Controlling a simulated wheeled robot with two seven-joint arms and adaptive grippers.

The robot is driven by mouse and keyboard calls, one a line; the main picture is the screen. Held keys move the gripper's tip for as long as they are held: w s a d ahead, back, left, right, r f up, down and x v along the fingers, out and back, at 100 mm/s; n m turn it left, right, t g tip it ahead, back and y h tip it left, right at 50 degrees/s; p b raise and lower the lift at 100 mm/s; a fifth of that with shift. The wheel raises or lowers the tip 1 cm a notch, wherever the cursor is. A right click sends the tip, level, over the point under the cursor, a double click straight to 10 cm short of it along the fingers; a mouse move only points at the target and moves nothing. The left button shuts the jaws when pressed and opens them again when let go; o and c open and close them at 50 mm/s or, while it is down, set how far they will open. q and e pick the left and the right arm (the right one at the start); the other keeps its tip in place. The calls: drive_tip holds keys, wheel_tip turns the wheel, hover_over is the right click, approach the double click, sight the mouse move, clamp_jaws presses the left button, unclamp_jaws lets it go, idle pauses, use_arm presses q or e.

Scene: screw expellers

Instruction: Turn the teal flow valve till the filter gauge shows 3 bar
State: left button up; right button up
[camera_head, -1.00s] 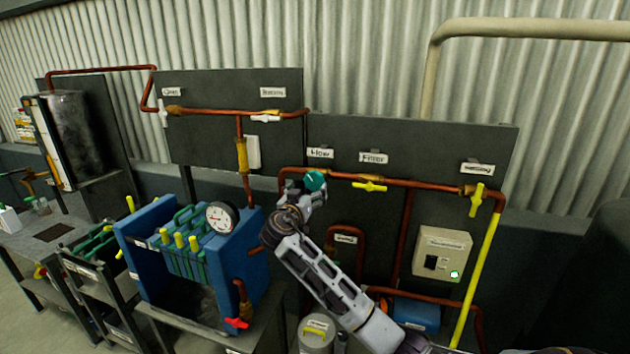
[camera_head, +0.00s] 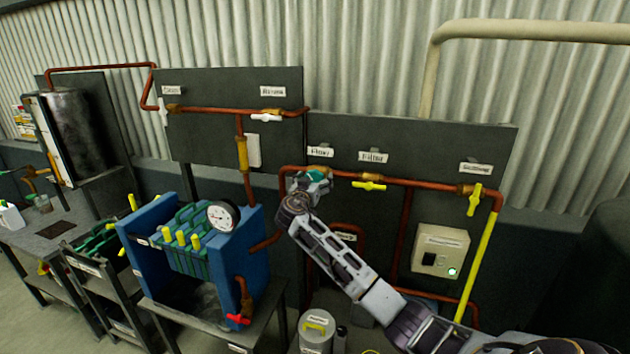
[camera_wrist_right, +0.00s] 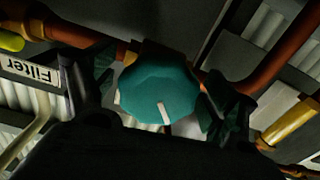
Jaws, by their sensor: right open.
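The teal flow valve (camera_head: 317,175) is a round knob on the copper pipe below the "Flow" label. In the right wrist view the knob (camera_wrist_right: 158,97) shows a white pointer mark on its face. My right gripper (camera_head: 312,183) is at the knob; in the wrist view its open fingers (camera_wrist_right: 155,100) stand on either side of it. I cannot tell whether they touch it. The filter gauge (camera_head: 223,217) is a white dial at the front of the blue filter press (camera_head: 235,262); its reading is too small to make out. My left gripper is not in view.
A yellow valve handle (camera_head: 369,186) sits right of the knob, under the "Filter" label. Another yellow handle (camera_head: 474,200) hangs further right. A switch box (camera_head: 440,251) with a green light is below. A red handle (camera_head: 238,319) sits at the press's lower front.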

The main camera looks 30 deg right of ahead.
drive_tip(key=c, duration=1)
drive_tip(key=shift+c, duration=0.2)
